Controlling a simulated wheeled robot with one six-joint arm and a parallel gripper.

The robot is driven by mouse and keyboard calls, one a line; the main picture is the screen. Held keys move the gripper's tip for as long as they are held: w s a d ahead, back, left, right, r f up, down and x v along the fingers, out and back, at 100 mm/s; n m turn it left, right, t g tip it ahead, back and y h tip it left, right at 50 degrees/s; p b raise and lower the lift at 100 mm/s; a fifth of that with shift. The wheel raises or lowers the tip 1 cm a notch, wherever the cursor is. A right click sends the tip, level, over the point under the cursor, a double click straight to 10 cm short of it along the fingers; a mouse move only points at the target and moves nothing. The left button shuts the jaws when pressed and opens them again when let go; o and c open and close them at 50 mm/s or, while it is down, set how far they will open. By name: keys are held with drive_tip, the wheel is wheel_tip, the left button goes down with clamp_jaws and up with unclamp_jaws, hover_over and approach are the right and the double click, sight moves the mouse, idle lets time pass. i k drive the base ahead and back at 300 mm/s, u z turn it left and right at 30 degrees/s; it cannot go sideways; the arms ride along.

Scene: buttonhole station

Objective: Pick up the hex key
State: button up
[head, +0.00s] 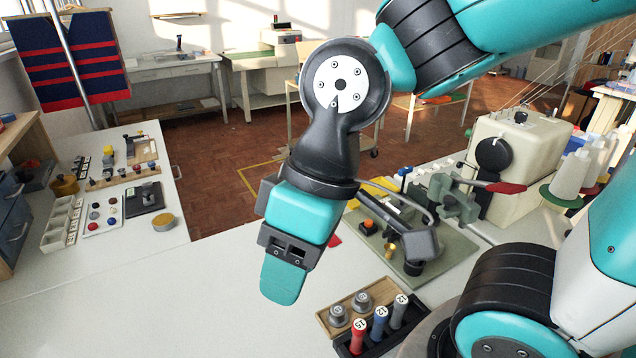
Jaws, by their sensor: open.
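I cannot make out the hex key in the head view; it may be too small to tell or hidden behind my arm. My gripper (283,284) is open and hangs, pointing down, over the white table (170,305) in the middle of the view. It is seen side-on, with one teal finger in front hiding the other. Nothing shows held at its tip. A small red thing (333,240) is partly hidden just behind it.
In front, a black rack (372,345) holds red, blue and grey numbered handles beside a wooden tray (325,320). Trays and buttons (95,213) lie far left. The front-left tabletop is clear.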

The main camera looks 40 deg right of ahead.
sight(403, 172)
drive_tip(key=u, duration=1.3)
drive_tip(key=k, duration=0.6)
drive_tip(key=z, duration=1.45)
drive_tip(key=i, duration=0.5)
drive_tip(key=u, duration=0.05)
